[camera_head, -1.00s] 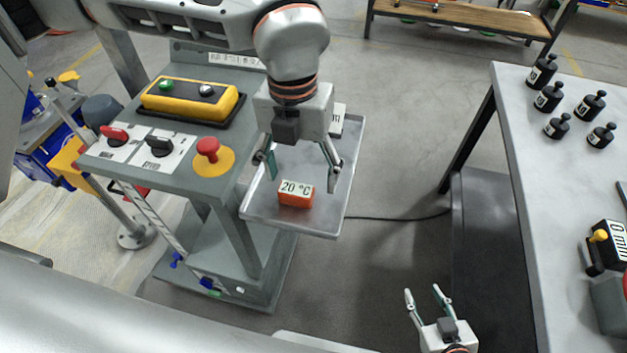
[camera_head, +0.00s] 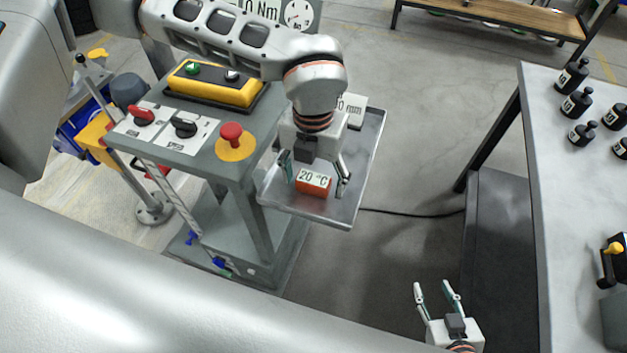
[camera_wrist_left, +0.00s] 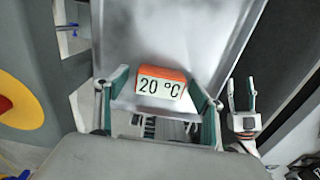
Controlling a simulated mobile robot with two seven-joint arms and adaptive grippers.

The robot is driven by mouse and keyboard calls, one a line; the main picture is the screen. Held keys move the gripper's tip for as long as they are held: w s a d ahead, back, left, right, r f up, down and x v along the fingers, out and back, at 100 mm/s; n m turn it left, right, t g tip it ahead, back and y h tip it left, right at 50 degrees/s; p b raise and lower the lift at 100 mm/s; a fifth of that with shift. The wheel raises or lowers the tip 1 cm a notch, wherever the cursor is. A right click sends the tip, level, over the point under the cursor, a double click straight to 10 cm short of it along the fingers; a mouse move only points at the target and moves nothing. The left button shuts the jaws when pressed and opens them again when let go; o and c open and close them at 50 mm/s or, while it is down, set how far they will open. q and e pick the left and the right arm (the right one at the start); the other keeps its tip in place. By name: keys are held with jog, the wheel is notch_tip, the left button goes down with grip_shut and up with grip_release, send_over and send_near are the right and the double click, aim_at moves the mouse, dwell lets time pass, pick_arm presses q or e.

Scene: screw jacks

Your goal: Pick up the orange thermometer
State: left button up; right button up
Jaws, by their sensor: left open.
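The orange thermometer (camera_head: 313,183) is a small block with a white face reading "20 °C". It rests on the grey metal tray (camera_head: 364,165) at the side of the control stand. My left gripper (camera_head: 315,184) is open above the tray, with one finger on each side of the thermometer in the head view. In the left wrist view the thermometer (camera_wrist_left: 162,84) lies between and slightly beyond the open fingertips (camera_wrist_left: 158,88). I cannot tell whether a finger touches it. My right gripper (camera_head: 437,290) is open and empty, low in the head view, away from the tray.
A white block marked "mm" (camera_head: 352,109) stands at the back of the tray. A red mushroom button (camera_head: 232,138) and a yellow button box (camera_head: 214,83) sit on the stand left of the gripper. A table (camera_head: 560,180) with black weights is at the right. Floor lies between.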

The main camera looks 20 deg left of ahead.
aim_at(314, 177)
pick_arm(q)
jog(key=c, duration=1.3)
jog(key=shift+r+b, duration=0.65)
jog(key=shift+r, duration=9.4)
